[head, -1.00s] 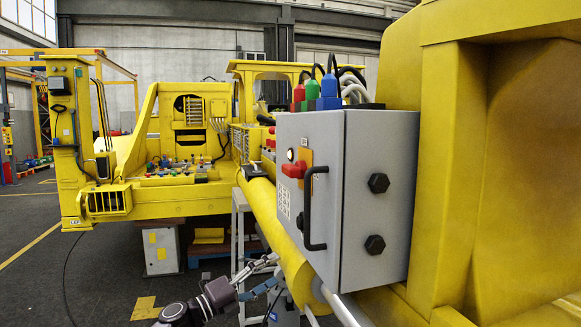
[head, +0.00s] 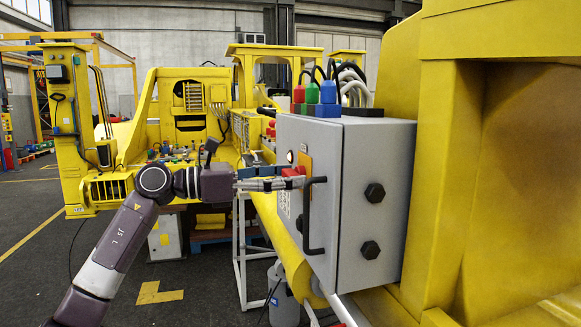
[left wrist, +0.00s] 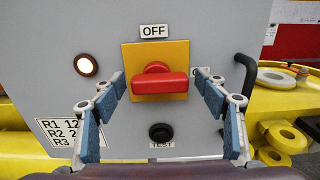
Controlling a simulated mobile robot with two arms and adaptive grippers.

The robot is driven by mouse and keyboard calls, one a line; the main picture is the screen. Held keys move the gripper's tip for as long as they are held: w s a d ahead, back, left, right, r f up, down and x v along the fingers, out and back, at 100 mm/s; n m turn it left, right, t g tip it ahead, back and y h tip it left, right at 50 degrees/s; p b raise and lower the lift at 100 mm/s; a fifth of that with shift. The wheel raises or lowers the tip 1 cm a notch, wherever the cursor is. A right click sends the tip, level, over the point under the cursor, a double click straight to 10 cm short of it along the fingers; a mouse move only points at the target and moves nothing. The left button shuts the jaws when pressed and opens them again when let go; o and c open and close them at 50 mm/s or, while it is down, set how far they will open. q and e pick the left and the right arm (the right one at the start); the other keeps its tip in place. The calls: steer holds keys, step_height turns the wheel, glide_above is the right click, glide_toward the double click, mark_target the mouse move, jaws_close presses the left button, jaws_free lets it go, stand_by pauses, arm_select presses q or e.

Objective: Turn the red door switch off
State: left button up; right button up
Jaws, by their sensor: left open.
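The red door switch (left wrist: 159,83) sits on a yellow plate (left wrist: 172,53) on the grey cabinet door, and its bar lies horizontal. An OFF label (left wrist: 154,31) is above the plate. In the head view the red switch (head: 294,171) is partly hidden by my left gripper (head: 285,182). In the left wrist view my left gripper (left wrist: 164,88) is open, with one blue-padded finger on each side of the switch. I cannot tell whether either finger touches it. My right gripper is not in view.
The grey cabinet (head: 360,200) has a black door handle (head: 313,215) just right of the switch; the handle (left wrist: 245,74) also shows in the wrist view. A lit lamp (left wrist: 87,65) and a black TEST button (left wrist: 160,132) are near the switch. Yellow machinery surrounds the cabinet.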

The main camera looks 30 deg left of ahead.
arm_select(q)
steer(key=shift+w+d, duration=0.2)
steer(key=shift+w+f, duration=0.1)
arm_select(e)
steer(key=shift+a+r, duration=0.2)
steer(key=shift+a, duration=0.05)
arm_select(q)
steer(key=c, duration=1.2)
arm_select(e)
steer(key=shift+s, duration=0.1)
